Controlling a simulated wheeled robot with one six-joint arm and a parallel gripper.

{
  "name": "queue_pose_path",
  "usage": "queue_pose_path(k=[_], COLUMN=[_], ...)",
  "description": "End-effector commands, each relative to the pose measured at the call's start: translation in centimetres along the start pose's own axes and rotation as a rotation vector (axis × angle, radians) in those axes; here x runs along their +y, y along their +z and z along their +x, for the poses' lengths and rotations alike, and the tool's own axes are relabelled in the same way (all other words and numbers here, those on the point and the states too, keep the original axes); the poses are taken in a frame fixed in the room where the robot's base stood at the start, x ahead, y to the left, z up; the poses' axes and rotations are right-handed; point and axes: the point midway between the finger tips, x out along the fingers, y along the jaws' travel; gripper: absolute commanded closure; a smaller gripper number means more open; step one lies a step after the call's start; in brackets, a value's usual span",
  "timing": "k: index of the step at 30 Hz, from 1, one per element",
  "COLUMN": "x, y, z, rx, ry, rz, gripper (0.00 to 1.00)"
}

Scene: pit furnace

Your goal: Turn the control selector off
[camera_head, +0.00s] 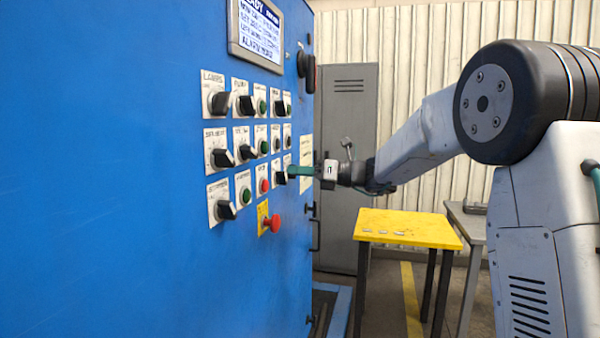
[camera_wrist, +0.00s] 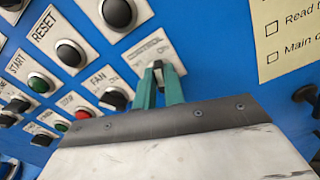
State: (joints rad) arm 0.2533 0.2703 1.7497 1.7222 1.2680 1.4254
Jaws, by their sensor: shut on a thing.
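A blue control panel (camera_head: 110,130) fills the left of the head view, with rows of black selectors, green and red buttons on labelled plates. My gripper (camera_head: 291,171) reaches it from the right, at the rightmost column of the lower row. In the wrist view its two green fingers (camera_wrist: 160,78) are shut on a small selector knob (camera_wrist: 155,66). The label on the plate (camera_wrist: 150,50) behind this knob is too blurred to read. The fingers hide much of the knob, so I cannot tell which way it points.
A FAN selector (camera_wrist: 113,98) sits just left of my fingers. A red emergency button (camera_head: 272,223) sticks out below on a yellow plate. A yellow table (camera_head: 408,226) and a grey locker (camera_head: 345,110) stand behind. A paper checklist (camera_wrist: 285,35) is on the panel.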

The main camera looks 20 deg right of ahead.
Motion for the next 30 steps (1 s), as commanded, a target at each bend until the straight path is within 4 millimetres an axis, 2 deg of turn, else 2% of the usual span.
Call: queue_pose_path(k=[18, 30], x=[0.23, 0.32], y=[-0.06, -0.13], z=[0.01, 0.02], rx=[0.0, 0.0], ry=[0.0, 0.001], rz=[-0.564, -0.803], gripper=[1.0, 1.0])
